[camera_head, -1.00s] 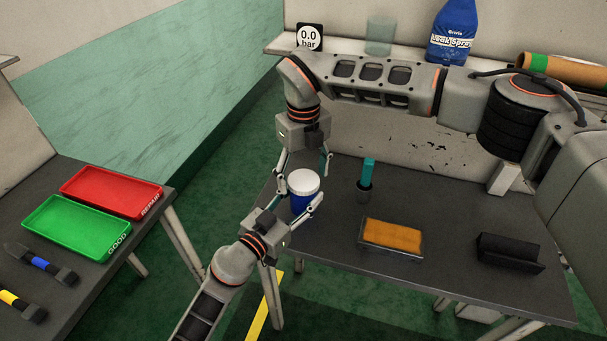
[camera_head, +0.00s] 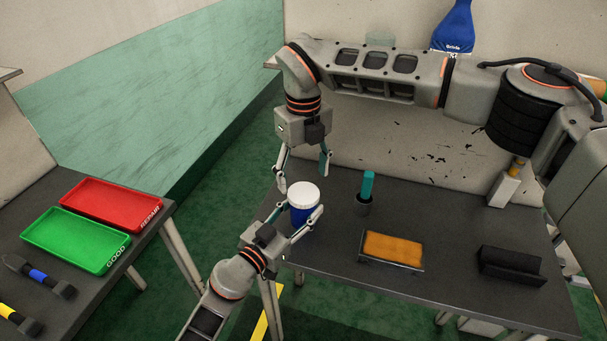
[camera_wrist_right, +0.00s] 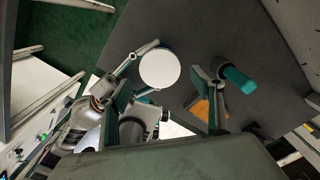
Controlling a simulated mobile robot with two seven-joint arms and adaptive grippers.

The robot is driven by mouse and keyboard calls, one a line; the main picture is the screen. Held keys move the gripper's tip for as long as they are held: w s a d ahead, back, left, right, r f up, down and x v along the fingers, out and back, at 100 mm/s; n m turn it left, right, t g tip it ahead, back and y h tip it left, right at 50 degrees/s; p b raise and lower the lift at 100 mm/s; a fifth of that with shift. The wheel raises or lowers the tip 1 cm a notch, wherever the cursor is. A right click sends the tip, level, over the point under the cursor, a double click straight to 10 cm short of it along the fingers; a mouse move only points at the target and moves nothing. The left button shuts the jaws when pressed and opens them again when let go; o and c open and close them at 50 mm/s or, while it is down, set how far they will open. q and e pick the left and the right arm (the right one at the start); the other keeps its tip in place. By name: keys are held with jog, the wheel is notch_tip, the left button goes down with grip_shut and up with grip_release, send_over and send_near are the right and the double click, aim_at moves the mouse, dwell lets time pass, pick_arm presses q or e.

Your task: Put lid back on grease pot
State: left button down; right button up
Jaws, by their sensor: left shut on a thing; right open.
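The grease pot is blue (camera_head: 302,214) with its white lid (camera_head: 303,191) sitting on top. It is upright at the left edge of the dark table. My left gripper (camera_head: 303,217) is shut around the pot's blue body from the lower left. My right gripper (camera_head: 303,172) points down above the lid, its fingers apart and empty. In the right wrist view the round white lid (camera_wrist_right: 160,68) lies beyond my open right fingers (camera_wrist_right: 168,100), apart from them.
A teal-handled tool stands in a dark cup (camera_head: 363,205) on the table. An orange sponge in a tray (camera_head: 393,250) and a black holder (camera_head: 510,265) lie further right. Red (camera_head: 110,200) and green (camera_head: 75,240) trays sit on the left table.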

aim_at(304, 193)
jog(key=shift+r+n, duration=1.75)
jog(key=shift+n, duration=0.05)
jog(key=shift+f, duration=0.1)
jog(key=shift+f, duration=3.95)
jog(key=c, duration=1.2)
jog(key=shift+o, duration=0.2)
